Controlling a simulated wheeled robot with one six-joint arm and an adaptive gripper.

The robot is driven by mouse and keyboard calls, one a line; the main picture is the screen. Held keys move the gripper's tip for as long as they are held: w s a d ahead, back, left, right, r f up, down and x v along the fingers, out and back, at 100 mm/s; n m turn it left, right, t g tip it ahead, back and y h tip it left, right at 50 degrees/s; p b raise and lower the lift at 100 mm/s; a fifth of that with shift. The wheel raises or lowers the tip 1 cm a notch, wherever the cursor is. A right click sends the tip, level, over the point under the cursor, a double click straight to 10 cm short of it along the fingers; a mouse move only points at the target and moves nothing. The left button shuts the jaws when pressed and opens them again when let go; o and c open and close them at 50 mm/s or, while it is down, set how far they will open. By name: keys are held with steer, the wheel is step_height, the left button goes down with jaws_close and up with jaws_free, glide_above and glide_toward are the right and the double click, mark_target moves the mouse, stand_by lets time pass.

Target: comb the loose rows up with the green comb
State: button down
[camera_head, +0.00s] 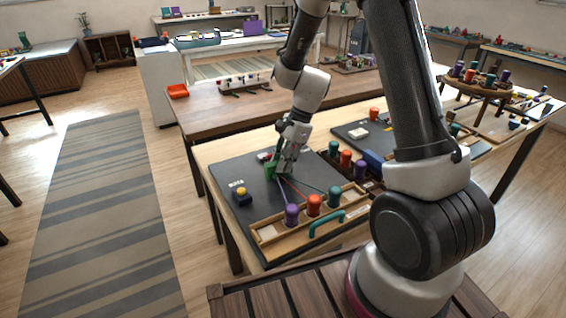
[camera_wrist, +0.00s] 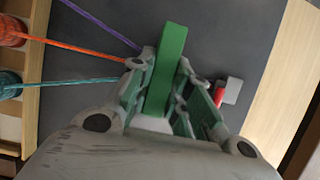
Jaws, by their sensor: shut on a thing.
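My gripper (camera_head: 279,170) is shut on the green comb (camera_head: 269,168), over the dark mat. In the wrist view the comb (camera_wrist: 168,62) is a green bar standing between the fingers (camera_wrist: 160,95). A purple cord (camera_wrist: 100,24), an orange cord (camera_wrist: 85,48) and a teal cord (camera_wrist: 75,82) run in toward the comb and the fingers. They come from the purple bobbin (camera_head: 291,215), orange bobbin (camera_head: 314,205) and teal bobbin (camera_head: 335,196) at the wooden tray (camera_head: 268,233). The woven rows and the comb's contact with them are hidden by my gripper.
A small red and grey piece (camera_wrist: 228,93) lies beside the gripper. A teal handle (camera_head: 326,223) is at the tray's front. More bobbins (camera_head: 346,159) stand right of the mat.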

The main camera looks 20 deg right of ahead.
steer(key=shift+s+d+r, duration=0.1)
steer(key=shift+s+r, duration=0.05)
steer(key=shift+r, duration=1.35)
steer(key=shift+s+a+r, duration=0.1)
steer(key=shift+s+r, duration=0.1)
steer(key=shift+r, duration=1.35)
steer(key=shift+s+d+r, duration=0.1)
steer(key=shift+s+r, duration=0.05)
steer(key=shift+r, duration=1.35)
steer(key=w+d+f+n+g+h, duration=0.1)
steer(key=w+d+n+g+h, duration=0.2)
steer(key=w+d+n, duration=0.4)
steer(key=shift+w+d+f+n+g+h, duration=0.3)
steer(key=shift+n+h, duration=0.5)
steer(key=shift+n, duration=3.6)
